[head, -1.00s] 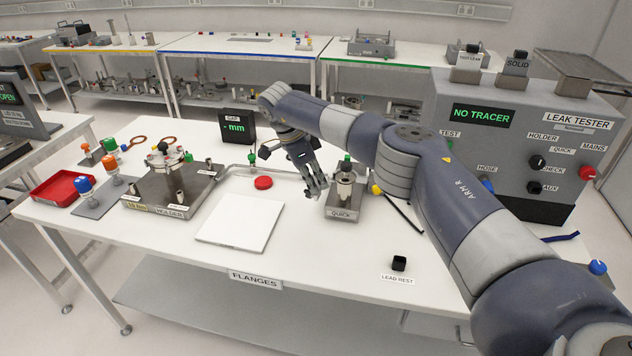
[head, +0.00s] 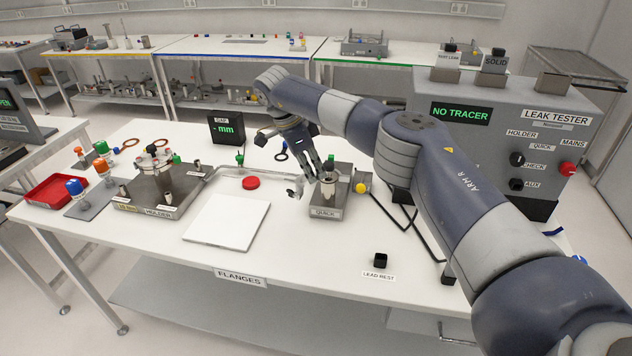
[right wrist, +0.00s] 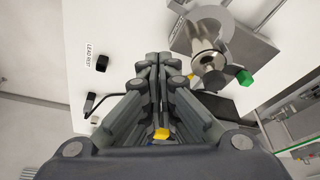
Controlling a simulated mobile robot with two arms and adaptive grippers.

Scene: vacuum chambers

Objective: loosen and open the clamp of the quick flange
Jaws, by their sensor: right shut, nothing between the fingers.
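The quick flange (head: 329,191) stands upright on a grey metal base labelled QUICK (head: 326,212), with a green knob (head: 331,163) behind it. In the right wrist view the flange (right wrist: 207,60) is a round silver fitting with a dark opening, and the green knob (right wrist: 244,77) sticks out beside it. My right gripper (head: 327,174) is just above and behind the flange in the head view. In the right wrist view the gripper (right wrist: 156,58) is shut and empty, left of the fitting. I cannot tell the clamp's state. My left gripper is out of view.
A yellow knob (head: 361,188) and black cables lie right of the base. A small grey metal part (head: 296,191) lies left of it. The holder block (head: 157,205), white plate (head: 226,224) and red cap (head: 251,183) are further left.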

